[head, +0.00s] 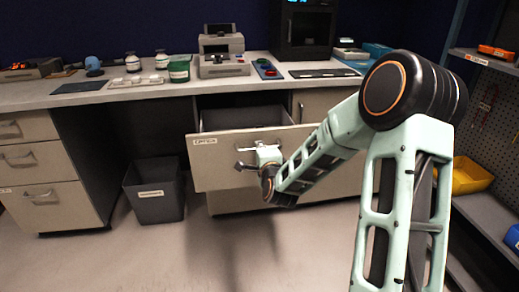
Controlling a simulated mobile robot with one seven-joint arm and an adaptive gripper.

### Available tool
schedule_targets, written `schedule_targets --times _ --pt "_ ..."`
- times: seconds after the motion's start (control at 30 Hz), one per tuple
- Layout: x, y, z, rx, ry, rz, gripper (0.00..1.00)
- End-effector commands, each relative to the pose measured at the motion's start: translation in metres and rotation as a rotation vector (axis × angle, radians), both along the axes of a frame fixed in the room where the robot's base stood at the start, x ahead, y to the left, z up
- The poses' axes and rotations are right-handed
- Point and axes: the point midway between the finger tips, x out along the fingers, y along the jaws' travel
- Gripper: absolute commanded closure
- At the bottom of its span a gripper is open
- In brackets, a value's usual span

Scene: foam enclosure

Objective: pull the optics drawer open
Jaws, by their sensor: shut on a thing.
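The optics drawer (217,170) is in the head view, below the bench at the centre. It has a beige front with a small label at its upper left. It stands out from the cabinet, and its dark inside shows behind the front panel. My gripper (262,150) is at the drawer front and shut on the drawer's handle (249,148). My gripper and wrist hide part of the handle. My arm reaches in from the right and covers the right part of the drawer front.
The bench top (210,88) carries a grey instrument (222,66), bottles and trays. A dark bin (155,190) stands on the floor left of the drawer. Another drawer unit (40,175) is at far left. A shelf with a yellow bin (470,176) is at right. Floor before the drawer is clear.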

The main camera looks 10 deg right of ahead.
Motion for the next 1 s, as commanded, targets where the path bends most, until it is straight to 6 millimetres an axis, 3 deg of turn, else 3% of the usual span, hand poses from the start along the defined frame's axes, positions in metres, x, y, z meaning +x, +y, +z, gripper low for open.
schedule_targets --times 0.23,0.27,0.3,0.67,0.83,1.0 --pt "0.000 0.000 0.000 0.000 0.000 -0.001 1.00" --pt "0.000 0.000 0.000 0.000 0.000 -0.001 0.90" --pt "0.000 0.000 0.000 0.000 0.000 -0.001 0.85" --pt "-0.003 0.000 0.001 -0.001 0.000 0.000 0.84" --pt "-0.022 -0.001 0.005 -0.003 0.000 0.000 0.84" --pt "-0.056 -0.001 0.012 -0.003 0.000 0.000 0.84"
